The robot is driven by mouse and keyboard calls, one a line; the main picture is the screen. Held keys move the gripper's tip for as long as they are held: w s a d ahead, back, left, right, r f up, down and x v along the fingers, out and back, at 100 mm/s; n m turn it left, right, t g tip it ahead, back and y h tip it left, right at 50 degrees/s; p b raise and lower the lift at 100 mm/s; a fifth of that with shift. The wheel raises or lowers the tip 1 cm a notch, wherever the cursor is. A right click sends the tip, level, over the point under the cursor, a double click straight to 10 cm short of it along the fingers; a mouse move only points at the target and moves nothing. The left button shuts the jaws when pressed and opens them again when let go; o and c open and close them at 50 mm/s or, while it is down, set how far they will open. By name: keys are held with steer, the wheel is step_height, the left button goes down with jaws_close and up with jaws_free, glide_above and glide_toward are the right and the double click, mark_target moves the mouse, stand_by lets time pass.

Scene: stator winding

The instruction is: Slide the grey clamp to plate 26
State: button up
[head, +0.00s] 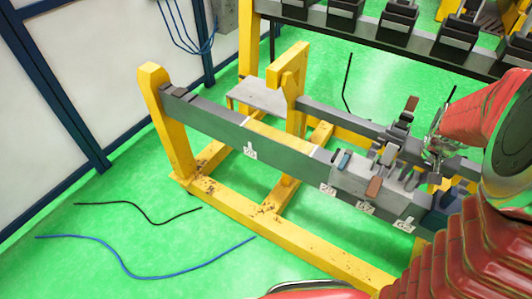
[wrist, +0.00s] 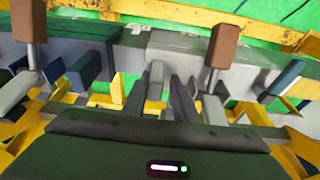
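A light grey clamp block (head: 352,183) sits on the long dark grey beam (head: 205,115) near its right end, with brown-tipped and blue-tipped levers around it. In the wrist view the light grey block (wrist: 180,42) lies just beyond my fingertips, with a brown-tipped lever (wrist: 223,45) to the right. My gripper (head: 436,142) is behind the beam's right part in the head view.
A yellow frame (head: 225,198) carries the beam, with an upright post (head: 167,120) at the left end. A yellow bracket (head: 290,75) rises behind the beam. Black and blue cables (head: 130,268) lie on the green floor. A dark rack (head: 390,45) stands behind.

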glide_toward(358, 163)
steer(key=shift+x, duration=2.6)
steer(key=shift+w+a, duration=1.5)
steer(key=shift+a, duration=0.75)
steer(key=shift+w+a, duration=1.55)
steer(key=shift+a, duration=0.7)
steer(key=shift+w+a, duration=1.5)
steer(key=shift+a, duration=0.7)
steer(key=shift+w+a, duration=1.15)
steer(key=shift+a, duration=0.6)
steer(key=shift+w+a, duration=1.2)
steer(key=shift+a, duration=0.55)
steer(key=shift+w+a, duration=1.15)
steer(key=shift+a, duration=0.55)
steer(key=shift+w+a, duration=0.3)
steer(key=shift+a, duration=0.1)
